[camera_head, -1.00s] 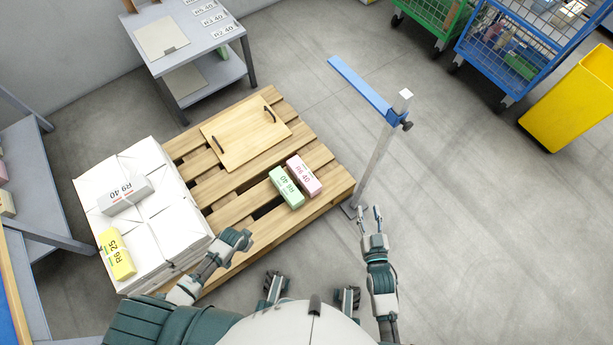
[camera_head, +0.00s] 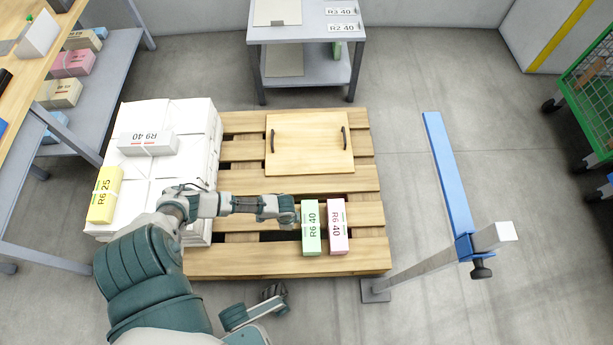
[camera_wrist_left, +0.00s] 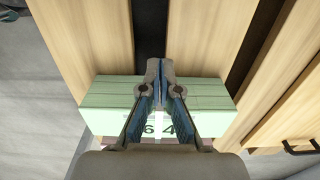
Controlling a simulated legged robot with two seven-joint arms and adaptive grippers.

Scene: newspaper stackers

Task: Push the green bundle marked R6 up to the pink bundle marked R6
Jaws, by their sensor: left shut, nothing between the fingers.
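The green bundle (camera_head: 311,227) marked R6 40 lies on the wooden pallet (camera_head: 285,264), near its front right part. The pink bundle (camera_head: 337,226) marked R6 40 lies parallel just to its right, with a narrow gap between them. My left gripper (camera_head: 292,212) is shut and empty, its tips close to the left side of the green bundle. In the left wrist view the shut fingers (camera_wrist_left: 158,75) overlap the green bundle (camera_wrist_left: 105,102) and hide its middle. I cannot tell whether they touch it.
A board with two handles (camera_head: 308,146) lies at the pallet's back. White paper stacks (camera_head: 137,190) with a yellow bundle (camera_head: 104,195) and a grey bundle (camera_head: 147,144) stand at the left. A post with a blue arm (camera_head: 450,185) stands right of the pallet.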

